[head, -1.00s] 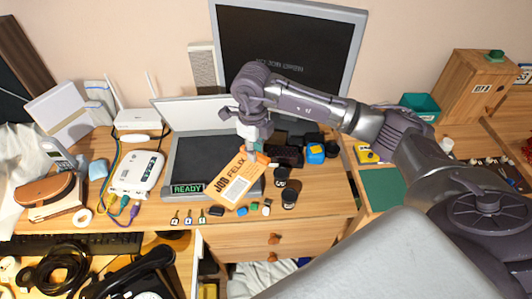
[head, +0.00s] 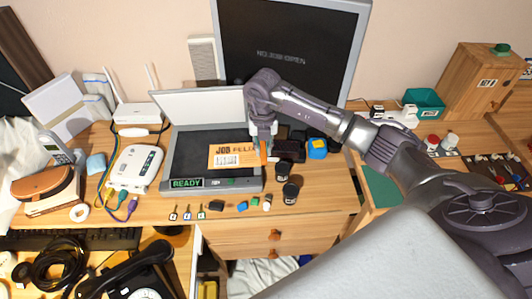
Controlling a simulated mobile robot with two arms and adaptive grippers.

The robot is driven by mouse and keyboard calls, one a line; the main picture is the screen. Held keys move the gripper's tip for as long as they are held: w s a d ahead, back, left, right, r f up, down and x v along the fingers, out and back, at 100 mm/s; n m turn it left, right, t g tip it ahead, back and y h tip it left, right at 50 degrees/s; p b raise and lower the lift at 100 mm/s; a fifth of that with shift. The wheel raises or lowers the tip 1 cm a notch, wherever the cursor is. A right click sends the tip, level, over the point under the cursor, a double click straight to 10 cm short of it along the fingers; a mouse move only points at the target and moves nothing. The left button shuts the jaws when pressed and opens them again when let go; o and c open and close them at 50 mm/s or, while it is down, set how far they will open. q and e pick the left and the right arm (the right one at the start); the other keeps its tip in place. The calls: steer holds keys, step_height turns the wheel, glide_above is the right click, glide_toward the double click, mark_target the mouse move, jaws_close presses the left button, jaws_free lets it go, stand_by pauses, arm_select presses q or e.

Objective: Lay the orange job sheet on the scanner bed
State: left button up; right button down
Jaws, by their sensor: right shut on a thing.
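The orange job sheet (head: 228,161), printed "JOB FELIX", is over the right part of the dark scanner bed (head: 190,150). It is roughly level and square to the bed; I cannot tell whether it touches the glass. My right gripper (head: 265,156) points down at the sheet's right edge and is shut on it. The scanner lid (head: 197,106) stands open behind the bed. A green "READY" display (head: 187,183) is lit on the scanner's front edge. My left gripper is not in view.
Black round pots (head: 290,191) and a blue-labelled box (head: 317,148) stand right of the scanner. Small keys and blocks (head: 241,206) line the desk front. A white router box (head: 135,166) with cables is at left. A monitor (head: 290,45) stands behind.

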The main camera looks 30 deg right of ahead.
steer(key=w+f+b, duration=0.1)
steer(key=b, duration=0.1)
steer(key=w+f+b, duration=0.2)
steer(key=shift+w+d, duration=0.2)
steer(key=shift+f+b, duration=0.7)
steer(key=shift+f, duration=0.55)
steer(key=c, duration=1)
jaws_free()
steer(key=shift+d, duration=0.1)
